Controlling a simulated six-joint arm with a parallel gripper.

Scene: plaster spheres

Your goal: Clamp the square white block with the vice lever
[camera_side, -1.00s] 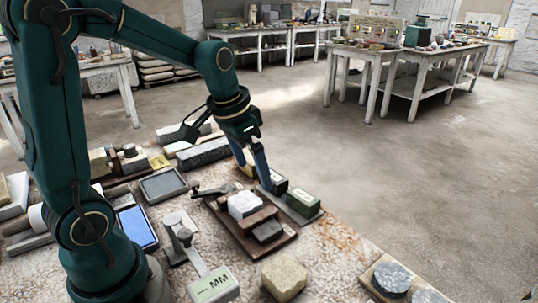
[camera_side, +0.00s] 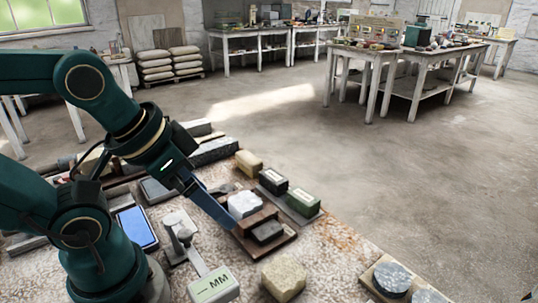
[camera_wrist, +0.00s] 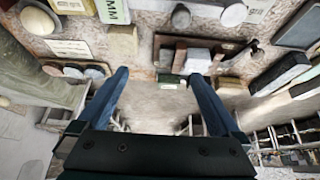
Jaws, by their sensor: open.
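The square white block (camera_side: 244,205) sits in the wooden vice (camera_side: 285,239) on the bench, next to a brown jaw piece. In the side view the vice lever (camera_side: 222,188) is partly hidden behind my gripper. My gripper (camera_side: 228,222) is beside the vice on its left, its blue fingers angled down; whether they touch it I cannot tell. That view also shows the white block (camera_wrist: 198,62) and the lever (camera_wrist: 251,48).
A yellow block (camera_side: 249,163) and a tray with black (camera_side: 272,181) and green (camera_side: 303,202) blocks lie behind the vice. A scale (camera_side: 213,287) and a stone block (camera_side: 284,276) stand in front. A blue-screened tablet (camera_side: 137,228) lies left.

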